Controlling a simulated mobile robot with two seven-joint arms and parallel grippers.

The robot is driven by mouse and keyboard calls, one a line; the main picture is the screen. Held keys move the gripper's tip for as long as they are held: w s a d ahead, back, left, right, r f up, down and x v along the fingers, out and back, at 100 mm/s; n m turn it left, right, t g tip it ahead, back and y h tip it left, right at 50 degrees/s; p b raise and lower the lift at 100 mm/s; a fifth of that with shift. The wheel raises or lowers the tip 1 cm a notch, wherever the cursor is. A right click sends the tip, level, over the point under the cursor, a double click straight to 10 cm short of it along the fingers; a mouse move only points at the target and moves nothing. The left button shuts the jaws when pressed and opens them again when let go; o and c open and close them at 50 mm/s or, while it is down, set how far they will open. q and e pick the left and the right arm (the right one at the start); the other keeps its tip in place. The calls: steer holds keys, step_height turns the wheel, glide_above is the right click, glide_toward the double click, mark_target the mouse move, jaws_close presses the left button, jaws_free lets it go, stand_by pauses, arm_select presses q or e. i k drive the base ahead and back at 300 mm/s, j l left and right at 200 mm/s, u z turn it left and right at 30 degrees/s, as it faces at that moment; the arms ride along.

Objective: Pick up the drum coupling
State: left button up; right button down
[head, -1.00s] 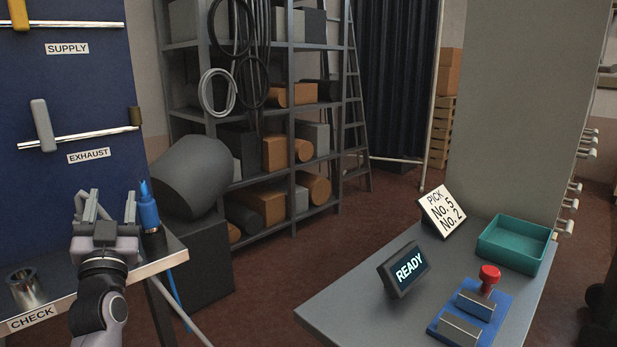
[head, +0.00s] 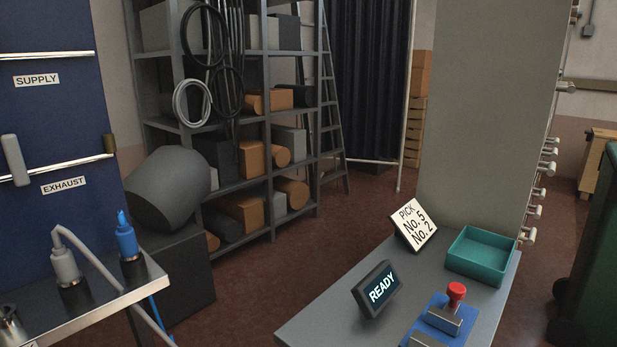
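Two fittings stand upright on the metal ledge (head: 100,292) at the left of the head view. One is a grey coupling (head: 66,267) in a dark holder, with a grey hose bending from its top down to the right. The other is a blue coupling (head: 126,240) in a dark holder, with a blue line below the ledge. Neither carries a readable name, so I cannot tell which is the drum coupling. A metal cup (head: 10,328) is cut off at the lower left. Neither of my grippers is in view.
A grey table (head: 325,310) at right bears a READY display (head: 377,287), a pick sign (head: 413,226), a teal tray (head: 481,256) and a red-knobbed blue fixture (head: 443,318). A large grey drum (head: 170,188) sits behind the ledge. Floor between is clear.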

mark_target(68, 276)
steer(key=u, duration=1.3)
